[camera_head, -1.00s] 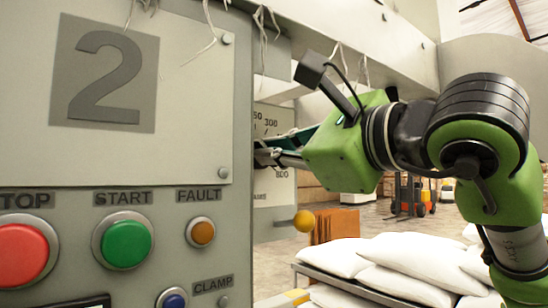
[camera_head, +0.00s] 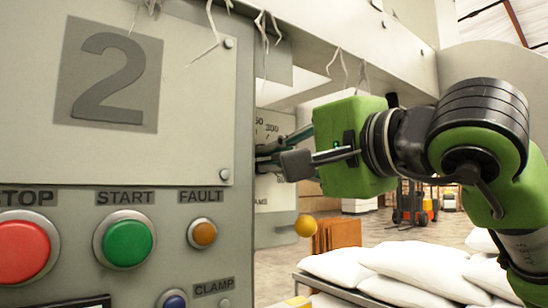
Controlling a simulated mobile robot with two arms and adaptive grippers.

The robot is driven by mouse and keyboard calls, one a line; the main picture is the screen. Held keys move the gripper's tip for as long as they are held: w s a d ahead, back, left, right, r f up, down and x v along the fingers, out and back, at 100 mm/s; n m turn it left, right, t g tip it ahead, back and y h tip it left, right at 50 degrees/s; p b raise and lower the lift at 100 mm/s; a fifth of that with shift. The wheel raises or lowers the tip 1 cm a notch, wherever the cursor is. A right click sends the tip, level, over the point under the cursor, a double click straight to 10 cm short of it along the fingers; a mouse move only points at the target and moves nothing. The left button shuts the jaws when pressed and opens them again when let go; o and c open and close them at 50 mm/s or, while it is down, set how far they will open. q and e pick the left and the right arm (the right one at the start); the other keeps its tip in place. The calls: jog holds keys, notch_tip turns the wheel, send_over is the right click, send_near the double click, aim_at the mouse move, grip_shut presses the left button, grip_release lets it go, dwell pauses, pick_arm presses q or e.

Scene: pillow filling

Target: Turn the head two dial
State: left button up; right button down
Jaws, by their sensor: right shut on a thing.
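The head two panel (camera_head: 200,150) carries a large "2" (camera_head: 112,80) at the left. Just past its right edge is a partly hidden white dial plate (camera_head: 268,128) with "300" and other scale marks, and lettering lower down. My right gripper (camera_head: 264,158) comes in from the right and is shut at the middle of this dial. Its fingers are partly behind the panel edge, and the knob between them is hidden. A dark block on a rod on my gripper faces toward the camera. My left gripper is not in view.
Below the panel are a red STOP button (camera_head: 25,250), a green START button (camera_head: 126,243), an orange FAULT lamp (camera_head: 203,234) and a blue button (camera_head: 173,300). White sacks (camera_head: 410,270) and a forklift (camera_head: 412,205) stand behind.

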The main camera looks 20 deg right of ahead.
jog(key=shift+f+n, duration=0.15)
jog(key=shift+n, duration=0.85)
jog(key=shift+f+n, duration=0.1)
jog(key=shift+n, duration=0.9)
jog(key=shift+a+f, duration=0.1)
jog(key=c, duration=2.2)
grip_release()
jog(key=shift+o, duration=0.2)
jog(key=shift+s, duration=0.1)
jog(key=shift+r, duration=0.2)
jog(key=shift+s+d, duration=0.2)
jog(key=v, duration=1.1)
jog(key=shift+s, duration=0.3)
